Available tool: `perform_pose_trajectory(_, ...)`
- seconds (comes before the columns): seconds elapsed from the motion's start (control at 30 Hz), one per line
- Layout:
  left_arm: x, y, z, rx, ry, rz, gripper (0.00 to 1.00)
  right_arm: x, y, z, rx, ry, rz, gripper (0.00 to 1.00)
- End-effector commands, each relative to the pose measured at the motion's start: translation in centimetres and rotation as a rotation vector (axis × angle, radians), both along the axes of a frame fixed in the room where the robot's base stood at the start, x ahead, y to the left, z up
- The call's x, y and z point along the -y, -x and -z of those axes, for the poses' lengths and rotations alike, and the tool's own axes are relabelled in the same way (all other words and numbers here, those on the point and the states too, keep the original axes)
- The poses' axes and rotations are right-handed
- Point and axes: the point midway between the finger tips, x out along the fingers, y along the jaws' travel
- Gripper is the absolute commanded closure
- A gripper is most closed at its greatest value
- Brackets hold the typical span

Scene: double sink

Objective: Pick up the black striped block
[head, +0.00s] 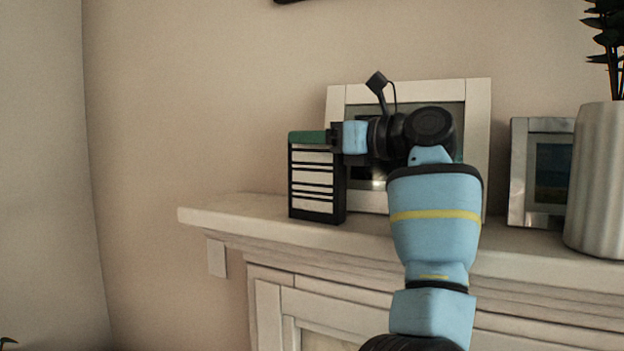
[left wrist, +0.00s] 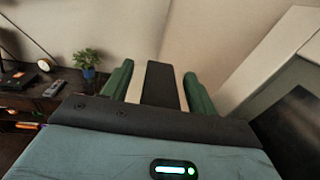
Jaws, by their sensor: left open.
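The black striped block (head: 317,190), black with white bands, stands upright on the left part of the white mantel shelf (head: 240,214). My left gripper (head: 308,138) is at the top of the block, reaching across it from the right; a green finger shows along the block's top edge. In the left wrist view the block's dark and white top (left wrist: 160,84) lies between the two green fingers of my left gripper (left wrist: 159,78). The jaws are open, with the fingers close beside the block's sides. My right gripper is in neither view.
A white picture frame (head: 480,130) leans behind my left arm. A smaller frame (head: 518,180) and a ribbed white vase (head: 598,185) stand to the right. The wrist view shows a dark table (left wrist: 62,84) with a plant (left wrist: 87,62).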

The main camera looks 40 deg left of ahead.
Motion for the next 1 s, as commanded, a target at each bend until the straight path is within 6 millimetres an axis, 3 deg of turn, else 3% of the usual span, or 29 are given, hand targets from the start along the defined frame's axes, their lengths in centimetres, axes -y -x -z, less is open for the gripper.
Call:
perform_pose_trajectory(0.07, 0.03, -0.01, -0.01, 0.0, 0.0, 0.001, 0.47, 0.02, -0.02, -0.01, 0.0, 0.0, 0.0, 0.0)
perform_pose_trajectory(0.47, 0.01, 0.0, 0.02, 0.0, 0.0, 0.0, 0.99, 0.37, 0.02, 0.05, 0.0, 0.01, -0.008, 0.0)
perform_pose_trajectory(1.0, 0.02, 0.0, -0.75, 0.001, -0.001, 0.0, 1.0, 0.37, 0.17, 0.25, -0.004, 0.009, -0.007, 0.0)
